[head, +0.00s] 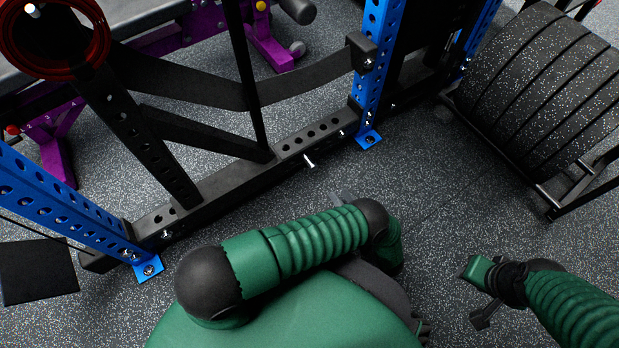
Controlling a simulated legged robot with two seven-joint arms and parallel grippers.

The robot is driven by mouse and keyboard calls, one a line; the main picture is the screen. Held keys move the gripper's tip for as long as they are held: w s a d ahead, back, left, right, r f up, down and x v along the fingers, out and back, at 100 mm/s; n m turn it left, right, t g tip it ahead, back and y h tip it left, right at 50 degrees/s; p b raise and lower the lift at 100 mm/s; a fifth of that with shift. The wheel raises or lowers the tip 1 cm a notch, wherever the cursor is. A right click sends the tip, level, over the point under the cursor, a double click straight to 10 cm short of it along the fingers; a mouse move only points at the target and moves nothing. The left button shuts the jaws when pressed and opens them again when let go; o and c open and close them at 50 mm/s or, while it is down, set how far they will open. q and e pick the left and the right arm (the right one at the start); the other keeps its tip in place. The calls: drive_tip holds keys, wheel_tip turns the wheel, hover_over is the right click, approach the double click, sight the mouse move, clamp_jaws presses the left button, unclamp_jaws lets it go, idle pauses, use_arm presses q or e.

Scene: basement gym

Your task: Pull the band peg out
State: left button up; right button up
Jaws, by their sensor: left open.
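The band peg (309,161), a short silver pin, sticks out of the near side of the rack's black lower beam (228,181). No band shows around it. How deep it sits cannot be told.
Blue perforated uprights (372,62) frame the rack, with a dark strap (190,78) slung across it. A rack of speckled black plates (540,85) stands at the right. Speckled floor (425,180) lies clear between. My green arm and body fill the bottom centre.

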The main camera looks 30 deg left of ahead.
use_arm(q)
drive_tip(key=shift+s+a+f+y, duration=0.15)
drive_tip(key=shift+s+f+y, duration=0.15)
drive_tip(key=shift+s+f, duration=0.25)
drive_tip(key=shift+a+r, duration=0.25)
drive_tip(key=shift+a, duration=0.1)
drive_tip(key=x, duration=1.6)
clamp_jaws()
